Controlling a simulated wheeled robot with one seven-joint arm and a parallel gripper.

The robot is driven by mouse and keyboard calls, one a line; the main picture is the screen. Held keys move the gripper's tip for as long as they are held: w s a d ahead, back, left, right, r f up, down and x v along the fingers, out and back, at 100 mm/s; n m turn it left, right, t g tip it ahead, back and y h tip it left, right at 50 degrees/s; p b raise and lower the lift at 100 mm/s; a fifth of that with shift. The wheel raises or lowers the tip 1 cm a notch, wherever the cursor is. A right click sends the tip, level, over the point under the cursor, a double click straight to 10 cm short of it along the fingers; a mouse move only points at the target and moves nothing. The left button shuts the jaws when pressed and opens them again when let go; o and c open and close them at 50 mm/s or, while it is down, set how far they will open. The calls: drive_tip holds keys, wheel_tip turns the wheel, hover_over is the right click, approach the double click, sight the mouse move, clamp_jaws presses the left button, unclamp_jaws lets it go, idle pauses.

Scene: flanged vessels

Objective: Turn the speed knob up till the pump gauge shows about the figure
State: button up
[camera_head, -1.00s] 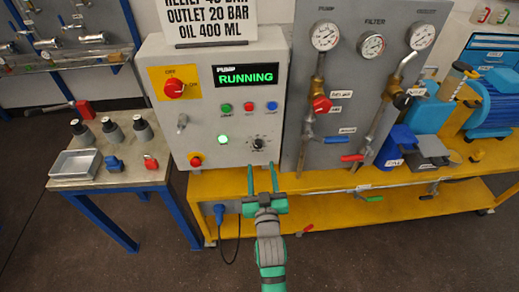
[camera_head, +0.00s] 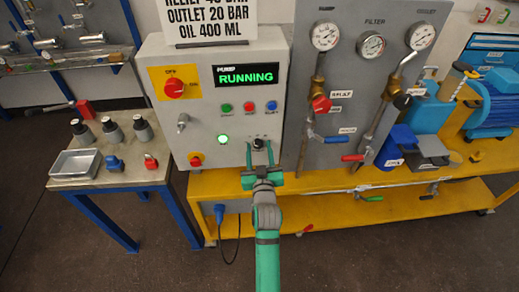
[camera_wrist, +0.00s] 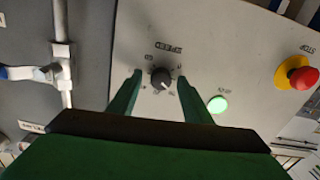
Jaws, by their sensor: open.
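The speed knob (camera_head: 258,144) is a small black dial low on the grey control panel. In the wrist view the knob (camera_wrist: 160,78) has a pale pointer mark and sits between my two green fingers, with space on both sides. My gripper (camera_head: 259,147) is open in front of the panel, its fingertips either side of the knob and not closed on it. The pump gauge (camera_head: 325,36) is the left white dial on the grey gauge board; its reading is too small to tell. The panel display (camera_head: 243,75) reads RUNNING in green.
A lit green lamp (camera_wrist: 217,104) and a red emergency button (camera_wrist: 297,78) on yellow sit near the knob. An orange-yellow bench (camera_head: 310,180) runs below the panel. A red-handled valve (camera_head: 321,104) stands to the right. A sign (camera_head: 205,20) reads OUTLET 20 BAR.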

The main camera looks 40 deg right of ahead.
drive_tip(key=shift+c, duration=0.7)
drive_tip(key=c, duration=0.9)
drive_tip(key=shift+m, duration=1.6)
drive_tip(key=shift+d, duration=0.1)
drive_tip(key=o, duration=1)
drive_tip(key=shift+o, duration=0.2)
